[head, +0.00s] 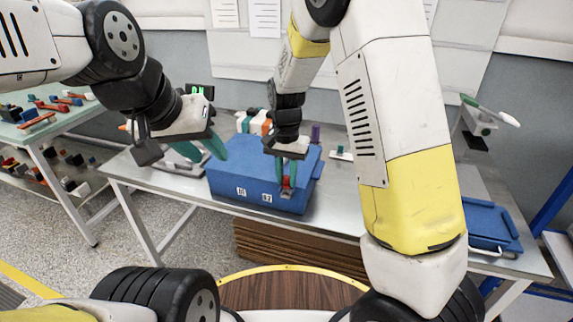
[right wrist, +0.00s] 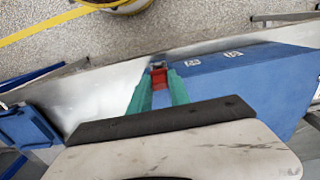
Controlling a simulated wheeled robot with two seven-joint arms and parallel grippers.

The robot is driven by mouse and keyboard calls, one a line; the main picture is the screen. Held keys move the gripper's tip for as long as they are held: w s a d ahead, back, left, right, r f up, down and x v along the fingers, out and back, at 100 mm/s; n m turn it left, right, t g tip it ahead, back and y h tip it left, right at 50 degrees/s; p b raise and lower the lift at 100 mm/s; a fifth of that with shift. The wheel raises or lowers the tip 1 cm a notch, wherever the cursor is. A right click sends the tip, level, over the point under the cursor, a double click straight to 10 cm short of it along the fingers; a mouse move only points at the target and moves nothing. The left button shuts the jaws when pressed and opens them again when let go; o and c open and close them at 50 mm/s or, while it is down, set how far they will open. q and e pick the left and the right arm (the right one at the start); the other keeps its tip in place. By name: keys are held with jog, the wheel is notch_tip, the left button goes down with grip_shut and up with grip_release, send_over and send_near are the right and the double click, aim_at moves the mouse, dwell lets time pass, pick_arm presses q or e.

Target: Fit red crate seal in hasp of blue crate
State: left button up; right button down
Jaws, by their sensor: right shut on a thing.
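The blue crate (head: 240,187) stands closed on the metal table, with white labels on its front; it also shows in the right wrist view (right wrist: 225,90). My right gripper (head: 287,181) is at the crate's front face, shut on the red seal (right wrist: 159,83). The seal sits between the green fingertips, against or just in front of a small grey hasp (right wrist: 157,66). I cannot tell whether the seal has entered the hasp. My left gripper (head: 204,153) is at the crate's left end, its green fingers apart and empty as far as I see.
Behind the crate stand a white and orange object (head: 262,122) and a purple one (head: 315,133). Another blue container (head: 490,226) lies on the table at the right. A side table (head: 62,128) at the left holds several small coloured parts. Bare tabletop (head: 150,178) shows left of the crate.

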aim_at(286, 176)
jog(key=shift+f, duration=1.2)
dwell(0.4)
jog(key=c, duration=1.1)
grip_release()
jog(key=shift+c, duration=0.2)
notch_tip(286, 176, up, 7)
jog(key=shift+r, duration=0.35)
